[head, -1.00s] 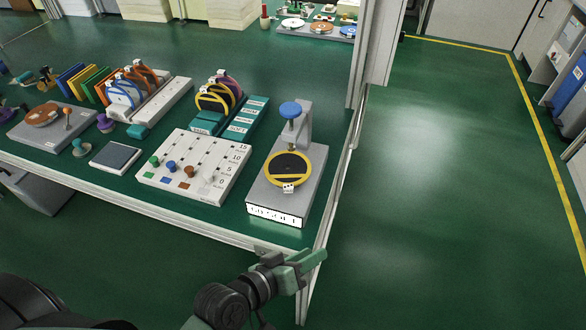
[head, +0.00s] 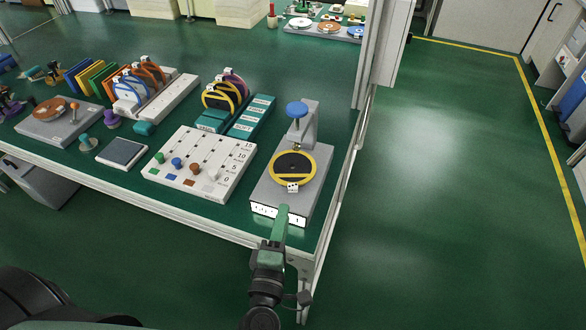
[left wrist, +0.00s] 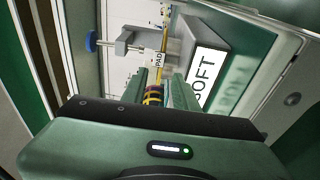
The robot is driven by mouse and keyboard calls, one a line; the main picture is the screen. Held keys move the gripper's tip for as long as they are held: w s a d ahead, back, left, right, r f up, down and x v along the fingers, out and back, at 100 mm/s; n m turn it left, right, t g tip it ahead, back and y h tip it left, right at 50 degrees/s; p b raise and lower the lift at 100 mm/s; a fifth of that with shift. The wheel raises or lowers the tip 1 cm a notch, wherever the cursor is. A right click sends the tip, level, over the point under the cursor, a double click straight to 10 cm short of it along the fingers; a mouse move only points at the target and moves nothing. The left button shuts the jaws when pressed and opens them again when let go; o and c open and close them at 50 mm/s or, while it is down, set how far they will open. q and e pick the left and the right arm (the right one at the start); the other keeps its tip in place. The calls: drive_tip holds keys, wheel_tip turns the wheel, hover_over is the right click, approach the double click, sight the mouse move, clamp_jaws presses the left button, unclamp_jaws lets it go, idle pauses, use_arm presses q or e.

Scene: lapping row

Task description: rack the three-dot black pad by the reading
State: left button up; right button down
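The black round pad (head: 293,164) with a yellow rim and strap lies on the grey tester (head: 262,190), under its blue knob. A white tag (head: 292,187) hangs at its front; the dots are too small to count. The tester's front display reads SOFT in the left wrist view (left wrist: 203,76). My left gripper (head: 283,210) is in front of the tester, covering part of the display. Its fingers (left wrist: 158,90) stand apart in the left wrist view, with a small striped thing showing between them. The teal rack (head: 250,118) with labelled steps holds yellow- and purple-rimmed pads. My right gripper is not in view.
A white board (head: 212,150) with coloured pegs and a 0-to-15 scale stands left of the tester. Another rack (head: 170,98) with blue- and orange-rimmed pads is further left. A grey post (head: 372,60) rises by the table's right edge. The floor to the right is clear.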

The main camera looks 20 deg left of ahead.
sight(291, 190)
use_arm(q)
drive_tip(key=w, duration=0.2)
drive_tip(key=w+p, duration=0.1)
drive_tip(key=w, duration=0.3)
drive_tip(key=shift+w+a+r+p, duration=0.25)
drive_tip(key=shift+w+p, duration=0.1)
drive_tip(key=shift+w+f, duration=0.1)
drive_tip(key=shift+w, duration=0.25)
drive_tip(key=shift+c, duration=0.3)
clamp_jaws()
